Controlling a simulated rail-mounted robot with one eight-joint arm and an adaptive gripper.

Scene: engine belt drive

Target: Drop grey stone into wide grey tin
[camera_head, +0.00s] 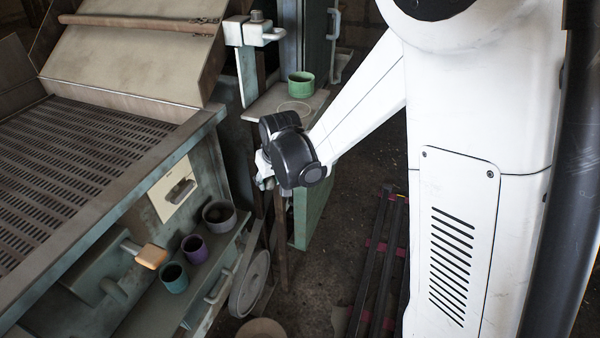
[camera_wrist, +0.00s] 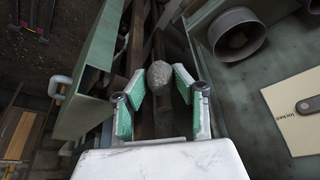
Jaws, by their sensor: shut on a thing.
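The grey stone (camera_wrist: 160,76) is rough and rounded. In the wrist view it sits between the green-padded fingertips of my gripper (camera_wrist: 160,86), which is shut on it. In the head view my gripper (camera_head: 264,170) hangs in the air beside the machine, to the right of and above the shelf, and the stone cannot be made out there. The wide grey tin (camera_head: 219,216) stands upright on the narrow shelf, at the far end of a row. It also shows in the wrist view (camera_wrist: 238,36), upper right, apart from the gripper. Its inside is dark.
A purple cup (camera_head: 195,248) and a teal cup (camera_head: 174,276) stand beside the tin on the shelf. An orange-ended handle (camera_head: 151,256) juts out near them. A green cup (camera_head: 301,84) stands on a ledge behind. A cream plate (camera_head: 174,190) is on the machine's side.

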